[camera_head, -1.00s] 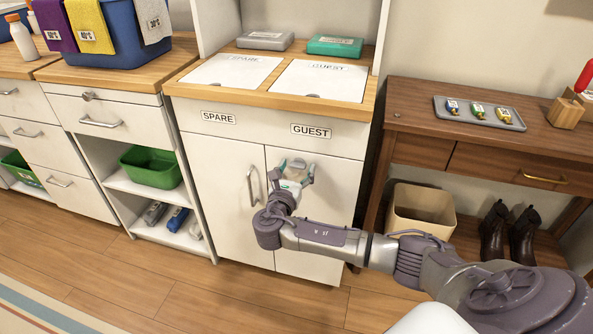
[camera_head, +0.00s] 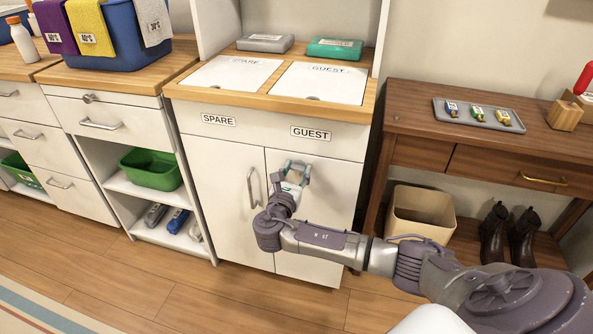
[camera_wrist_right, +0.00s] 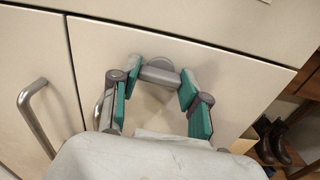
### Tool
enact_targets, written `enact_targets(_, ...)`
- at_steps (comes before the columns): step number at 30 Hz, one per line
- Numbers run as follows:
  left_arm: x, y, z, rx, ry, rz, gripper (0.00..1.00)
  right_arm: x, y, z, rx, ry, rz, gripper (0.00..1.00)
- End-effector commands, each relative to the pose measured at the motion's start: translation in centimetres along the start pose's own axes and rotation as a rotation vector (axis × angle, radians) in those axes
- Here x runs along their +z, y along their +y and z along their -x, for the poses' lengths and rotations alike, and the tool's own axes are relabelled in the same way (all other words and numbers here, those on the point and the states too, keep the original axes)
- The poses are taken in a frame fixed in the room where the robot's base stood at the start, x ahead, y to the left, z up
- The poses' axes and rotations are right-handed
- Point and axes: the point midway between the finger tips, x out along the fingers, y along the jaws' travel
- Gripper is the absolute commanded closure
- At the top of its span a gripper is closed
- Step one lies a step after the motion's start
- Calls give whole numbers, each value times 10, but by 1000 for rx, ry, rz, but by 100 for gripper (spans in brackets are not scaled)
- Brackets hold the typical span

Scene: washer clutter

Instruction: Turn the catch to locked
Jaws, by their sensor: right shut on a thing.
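A grey catch (camera_wrist_right: 158,72) with a short bar and a rounded middle is on the white right door (camera_head: 335,195), below the GUEST label (camera_head: 311,132). In the right wrist view its bar lies roughly across the picture. My right gripper (camera_head: 297,170) is at the upper part of this door, its green-padded fingers (camera_wrist_right: 160,80) shut on the catch, one at each end of the bar. In the head view the fingers mostly hide the catch. My left gripper is not in view.
Bar handles are near the seam between the doors; the left door's handle (camera_head: 254,187) is left of my gripper. A similar small catch (camera_head: 90,98) is on a drawer farther left. A wooden side table (camera_head: 415,115) and beige bin (camera_head: 420,214) stand right.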

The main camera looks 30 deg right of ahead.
Motion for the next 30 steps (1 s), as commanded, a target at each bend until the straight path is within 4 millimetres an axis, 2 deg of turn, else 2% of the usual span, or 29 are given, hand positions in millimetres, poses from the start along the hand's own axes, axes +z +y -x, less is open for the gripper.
enact_targets(7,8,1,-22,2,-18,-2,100,-1,-1,1,-3,4,-178,89)
enact_targets(16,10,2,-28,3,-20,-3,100,-3,0,1,-3,4,-463,89)
enact_targets(23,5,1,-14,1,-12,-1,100,-4,0,1,-3,3,-682,89)
enact_targets(30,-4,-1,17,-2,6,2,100,-4,0,1,-4,3,-912,89)
